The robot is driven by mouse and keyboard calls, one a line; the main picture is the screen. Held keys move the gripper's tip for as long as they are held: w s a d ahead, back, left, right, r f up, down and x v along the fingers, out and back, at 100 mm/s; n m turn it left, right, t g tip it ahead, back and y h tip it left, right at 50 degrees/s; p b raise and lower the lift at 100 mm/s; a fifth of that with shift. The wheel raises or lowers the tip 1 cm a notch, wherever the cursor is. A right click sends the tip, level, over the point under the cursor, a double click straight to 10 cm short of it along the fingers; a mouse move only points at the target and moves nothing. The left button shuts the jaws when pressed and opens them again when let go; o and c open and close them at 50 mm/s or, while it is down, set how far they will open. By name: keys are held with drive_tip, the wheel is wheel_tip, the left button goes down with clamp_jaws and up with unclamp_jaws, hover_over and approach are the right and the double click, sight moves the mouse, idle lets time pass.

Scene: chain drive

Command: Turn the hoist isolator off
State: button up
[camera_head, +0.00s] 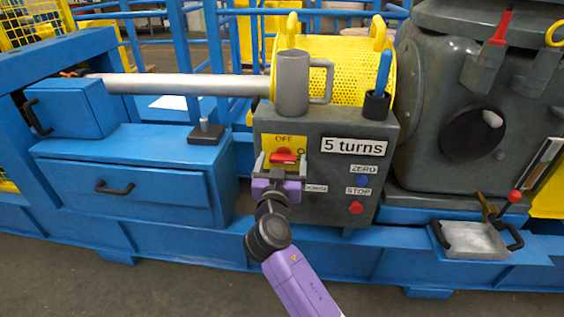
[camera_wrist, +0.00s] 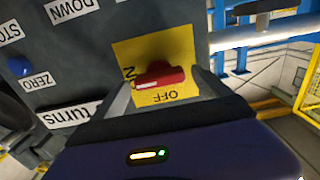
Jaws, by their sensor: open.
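The hoist isolator is a red rotary handle (camera_head: 283,155) on a yellow plate (camera_head: 298,142) marked OFF, at the upper left of the grey control box's front. In the wrist view the red handle (camera_wrist: 159,76) lies across the yellow plate (camera_wrist: 140,48), between the ON and OFF marks, roughly crosswise in that view. My gripper (camera_head: 279,163) is right in front of it, open, with a finger on each side of the handle. In the wrist view my gripper (camera_wrist: 162,92) has its fingers apart around the handle; I cannot tell whether they touch it.
The grey control box (camera_head: 345,203) carries a "5 turns" label (camera_head: 354,146), a blue ZERO button (camera_head: 362,180) and a red STOP button (camera_head: 356,208). A grey mug (camera_head: 292,82) and a black holder (camera_head: 376,105) stand on top. A blue drawer unit (camera_head: 130,185) is at the left.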

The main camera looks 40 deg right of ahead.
drive_tip(key=c, duration=1.4)
drive_tip(key=shift+o, duration=0.2)
drive_tip(key=shift+n, duration=0.3)
drive_tip(key=n+p, duration=0.1)
drive_tip(key=n, duration=0.3)
drive_tip(key=shift+w+a+n, duration=0.1)
drive_tip(key=shift+n, duration=0.2)
drive_tip(key=n+p, duration=0.2)
drive_tip(key=n, duration=0.2)
drive_tip(key=n+p, duration=0.2)
drive_tip(key=n, duration=0.3)
drive_tip(key=shift+w+a+f+n+p, duration=0.1)
drive_tip(key=shift+n+p, duration=0.5)
drive_tip(key=shift+n, duration=0.3)
drive_tip(key=shift+f+n+p, duration=0.1)
drive_tip(key=shift+n+p, duration=0.5)
drive_tip(key=shift+n, duration=0.3)
drive_tip(key=shift+f, duration=0.1)
